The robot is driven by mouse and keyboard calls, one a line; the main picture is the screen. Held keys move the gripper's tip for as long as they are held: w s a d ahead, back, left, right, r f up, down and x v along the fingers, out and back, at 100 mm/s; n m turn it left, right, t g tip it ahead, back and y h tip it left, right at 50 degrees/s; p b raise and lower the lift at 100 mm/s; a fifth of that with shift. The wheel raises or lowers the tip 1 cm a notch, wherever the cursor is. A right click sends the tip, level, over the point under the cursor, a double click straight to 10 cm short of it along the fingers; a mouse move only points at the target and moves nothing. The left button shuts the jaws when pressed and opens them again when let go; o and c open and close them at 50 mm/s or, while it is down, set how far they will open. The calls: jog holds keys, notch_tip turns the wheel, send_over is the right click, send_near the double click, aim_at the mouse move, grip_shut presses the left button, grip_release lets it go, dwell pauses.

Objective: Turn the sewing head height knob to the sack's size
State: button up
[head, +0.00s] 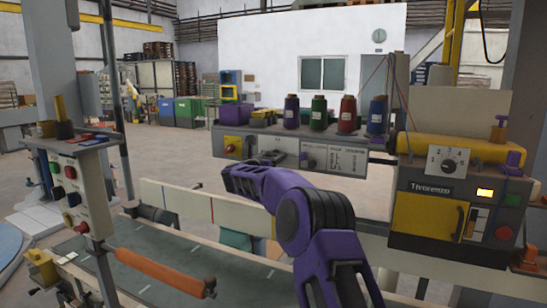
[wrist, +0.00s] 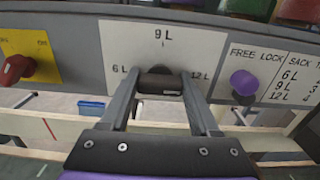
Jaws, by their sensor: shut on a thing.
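The height knob (wrist: 160,82) is dark and round, on a white plate (wrist: 125,42) marked 6 L at left, 9 L at top and 12 L at right. My gripper (wrist: 160,76) is shut on this knob, one finger on each side. I cannot tell which mark the knob points to. In the head view my gripper (head: 268,157) reaches the front of the grey sewing head panel (head: 232,160), and the knob is hard to make out there. No sack is clearly identifiable.
Right of the plate are a purple FREE LOCK knob (wrist: 243,82) and a sack chart (wrist: 296,78), partly cut off. A red knob (wrist: 16,70) sits at left on yellow. Thread spools (head: 318,113) stand above the panel. A pale rail (head: 180,199) runs below.

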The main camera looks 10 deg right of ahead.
dwell(0.3)
jog(key=o, duration=1.4)
jog(key=shift+c, duration=0.2)
jog(key=shift+s+a, duration=0.1)
jog(key=v, duration=1.7)
jog(key=shift+s+a, duration=0.1)
